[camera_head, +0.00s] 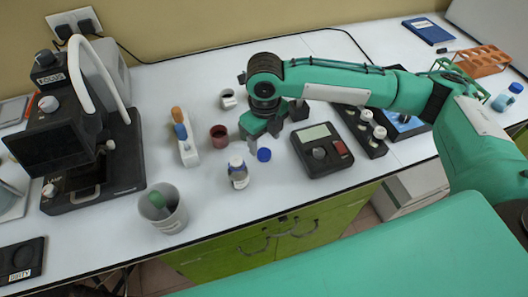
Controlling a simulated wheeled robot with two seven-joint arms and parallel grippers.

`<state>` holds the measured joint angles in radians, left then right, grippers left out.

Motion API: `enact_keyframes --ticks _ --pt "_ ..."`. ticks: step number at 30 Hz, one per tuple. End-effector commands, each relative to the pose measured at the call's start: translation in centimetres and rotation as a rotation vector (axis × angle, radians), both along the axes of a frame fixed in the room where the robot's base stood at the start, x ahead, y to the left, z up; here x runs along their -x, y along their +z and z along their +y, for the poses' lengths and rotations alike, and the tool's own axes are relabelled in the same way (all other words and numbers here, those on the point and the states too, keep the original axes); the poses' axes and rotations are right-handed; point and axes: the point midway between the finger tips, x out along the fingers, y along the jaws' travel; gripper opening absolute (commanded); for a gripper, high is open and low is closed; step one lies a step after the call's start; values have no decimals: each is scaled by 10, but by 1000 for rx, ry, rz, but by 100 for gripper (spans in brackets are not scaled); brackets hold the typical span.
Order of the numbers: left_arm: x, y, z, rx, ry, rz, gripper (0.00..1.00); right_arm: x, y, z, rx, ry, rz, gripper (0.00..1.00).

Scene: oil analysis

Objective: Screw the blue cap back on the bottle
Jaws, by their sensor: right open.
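The blue cap (264,155) lies on the white bench near its front edge. A small white bottle (239,178) with a blue and white label stands upright just left of the cap, apart from it. Its top looks uncapped. My right gripper (262,137) points down just behind the cap and to the right of the bottle. Its fingers are apart, and nothing shows between them. I cannot tell its exact height above the bench. My left gripper is not in view.
A dark red cup (219,136) and a white holder (188,151) with orange and blue handles stand left of my gripper. A grey beaker (163,213) is at the front left. A dark meter (322,150) is close on the right. A microscope-like device (75,150) fills the left.

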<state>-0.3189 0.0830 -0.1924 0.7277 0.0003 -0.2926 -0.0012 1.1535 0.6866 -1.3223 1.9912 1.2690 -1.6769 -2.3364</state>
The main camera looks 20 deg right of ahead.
Motion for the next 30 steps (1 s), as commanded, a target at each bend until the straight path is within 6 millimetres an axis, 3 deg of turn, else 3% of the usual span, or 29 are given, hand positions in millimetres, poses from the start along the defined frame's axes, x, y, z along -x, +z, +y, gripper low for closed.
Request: enact_keyframes --ticks 9,21,30 --pt "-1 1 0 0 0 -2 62 0 -3 0 0 -1 1 60" --pt "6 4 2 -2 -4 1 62 -3 -51 0 0 1 1 60" --pt "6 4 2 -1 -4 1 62 -4 -52 0 1 1 0 60"
